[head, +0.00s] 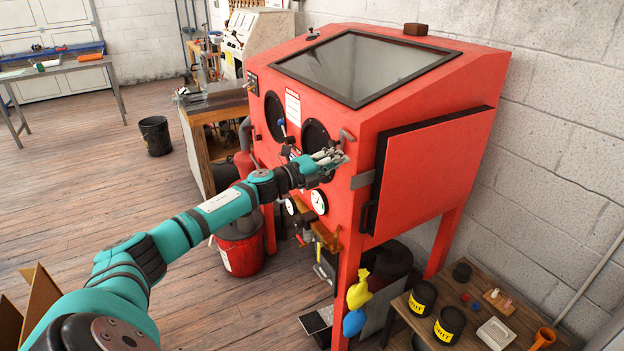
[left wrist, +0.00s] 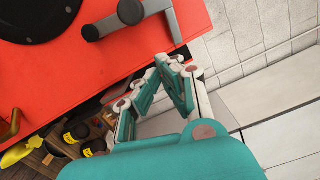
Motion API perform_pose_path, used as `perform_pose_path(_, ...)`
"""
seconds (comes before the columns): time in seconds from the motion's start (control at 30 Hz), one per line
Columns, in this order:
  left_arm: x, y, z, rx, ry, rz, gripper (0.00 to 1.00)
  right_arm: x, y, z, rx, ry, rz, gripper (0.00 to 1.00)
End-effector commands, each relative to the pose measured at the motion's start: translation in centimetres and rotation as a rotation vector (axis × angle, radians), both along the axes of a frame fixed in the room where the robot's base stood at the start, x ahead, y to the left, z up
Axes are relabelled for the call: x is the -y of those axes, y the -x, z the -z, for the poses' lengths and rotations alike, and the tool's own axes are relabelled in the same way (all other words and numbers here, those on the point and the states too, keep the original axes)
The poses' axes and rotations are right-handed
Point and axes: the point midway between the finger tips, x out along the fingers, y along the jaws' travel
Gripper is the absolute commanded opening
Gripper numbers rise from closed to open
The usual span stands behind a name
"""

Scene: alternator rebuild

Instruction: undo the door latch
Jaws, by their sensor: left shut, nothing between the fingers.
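The red cabinet (head: 350,110) has a red side door (head: 435,165) on its right, which looks closed. A grey latch lever (head: 346,135) is on the front face near the right edge. A grey strap (head: 362,180) lies lower, at the corner beside the door. In the left wrist view the lever (left wrist: 108,22) and a grey bar (left wrist: 172,22) show at the top. My left gripper (head: 335,157) is shut and empty, just below the lever in the head view. In the wrist view its fingertips (left wrist: 168,62) appear apart from the lever and bar. My right gripper is out of view.
Two round glove ports (head: 315,138) and gauges (head: 318,201) are on the cabinet's front. A low wooden table (head: 480,325) with black tins (head: 422,298) stands at the lower right. A block wall (head: 560,130) is behind the door. Open floor (head: 90,190) is at the left.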

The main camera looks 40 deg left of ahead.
Motion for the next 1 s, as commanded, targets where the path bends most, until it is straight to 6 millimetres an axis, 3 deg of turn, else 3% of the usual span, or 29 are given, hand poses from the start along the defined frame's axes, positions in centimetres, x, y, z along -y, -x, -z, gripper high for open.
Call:
perform_pose_path(0.33,-1.2,4.0,0.7,-0.004,-0.002,-0.001,0.0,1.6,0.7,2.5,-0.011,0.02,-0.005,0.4)
perform_pose_path(0.6,-2.0,7.6,0.6,-0.005,-0.003,0.002,0.0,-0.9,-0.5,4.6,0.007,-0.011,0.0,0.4)
perform_pose_path(1.0,-2.7,9.6,0.1,-0.001,-0.001,0.001,0.0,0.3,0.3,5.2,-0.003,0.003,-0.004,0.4)
